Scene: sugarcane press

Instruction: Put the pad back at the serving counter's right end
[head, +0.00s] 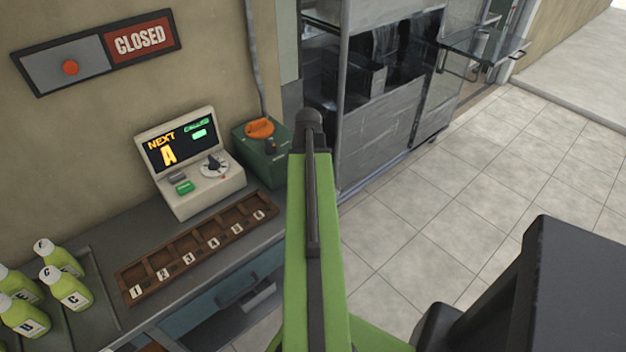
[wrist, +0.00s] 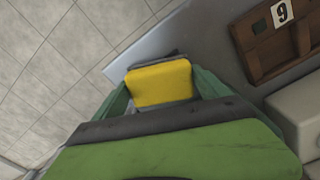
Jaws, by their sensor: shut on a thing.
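The yellow pad (wrist: 160,83) is between the two green fingers of my gripper (wrist: 163,95) in the wrist view. My gripper is shut on it. In that view the pad lies over the end of the grey counter (wrist: 207,40), close to its pale edge. I cannot tell whether the pad touches the counter top. The counter also shows in the head view (head: 115,225), where my green arm covers part of its right end. The pad and my gripper are hidden in the head view.
A wooden tray of numbered slots (head: 195,250) lies on the counter; its end shows in the wrist view (wrist: 268,48). A display console (head: 195,165) and green switch box (head: 258,155) stand behind it. Labelled bottles (head: 67,288) stand left. Tiled floor (head: 450,200) lies open to the right.

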